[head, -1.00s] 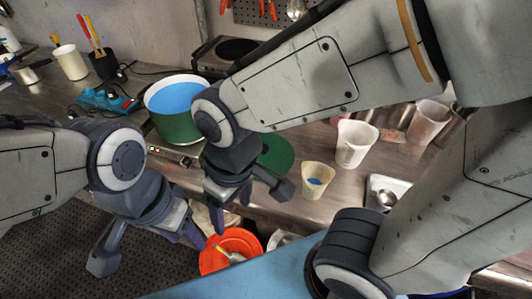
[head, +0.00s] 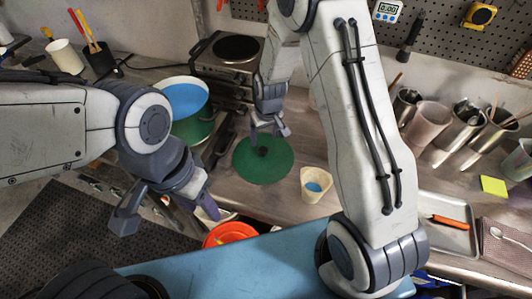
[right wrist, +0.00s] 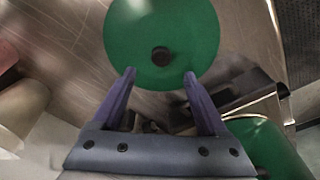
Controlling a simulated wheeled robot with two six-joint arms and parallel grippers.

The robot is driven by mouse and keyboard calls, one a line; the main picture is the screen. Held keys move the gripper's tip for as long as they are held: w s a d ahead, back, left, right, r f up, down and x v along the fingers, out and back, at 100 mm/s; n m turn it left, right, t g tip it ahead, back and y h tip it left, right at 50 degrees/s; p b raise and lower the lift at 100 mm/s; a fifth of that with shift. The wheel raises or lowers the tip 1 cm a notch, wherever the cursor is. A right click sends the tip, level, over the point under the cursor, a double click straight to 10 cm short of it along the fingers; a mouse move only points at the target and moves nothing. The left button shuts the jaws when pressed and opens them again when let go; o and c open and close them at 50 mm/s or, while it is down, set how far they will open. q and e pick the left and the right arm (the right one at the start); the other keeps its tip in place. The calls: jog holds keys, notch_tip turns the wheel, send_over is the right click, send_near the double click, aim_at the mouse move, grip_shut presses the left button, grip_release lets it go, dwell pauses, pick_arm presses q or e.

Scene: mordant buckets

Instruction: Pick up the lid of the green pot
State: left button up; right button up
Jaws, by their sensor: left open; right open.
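The green lid (head: 263,168) lies flat on the steel bench, right of the green pot (head: 190,125), with a dark knob at its middle. The pot stands open with blue liquid in it. My right gripper (head: 268,138) is open above the lid's far part, close to the knob. In the right wrist view the lid (right wrist: 160,30) and its knob lie beyond the two open fingertips (right wrist: 160,78), with nothing between the fingers. My left gripper (head: 168,218) is open and empty, in front of the pot and over the bench's front edge.
A beige cup (head: 315,186) with blue liquid stands right of the lid. A hot plate (head: 235,55) is behind the pot. An orange-red bucket (head: 230,235) sits below the front edge. Steel cups and a tray (head: 445,222) are at right.

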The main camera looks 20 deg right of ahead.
aim_at(263, 150)
jog(key=shift+w+a+f, duration=0.1)
jog(key=shift+f, duration=0.55)
jog(key=shift+f+p, duration=0.2)
jog(key=shift+p, duration=0.15)
notch_tip(263, 150, down, 4)
jog(key=shift+a+f+p, duration=0.1)
jog(key=shift+p, duration=0.7)
jog(key=shift+w+f, duration=0.15)
jog(key=shift+f, duration=0.15)
grip_shut()
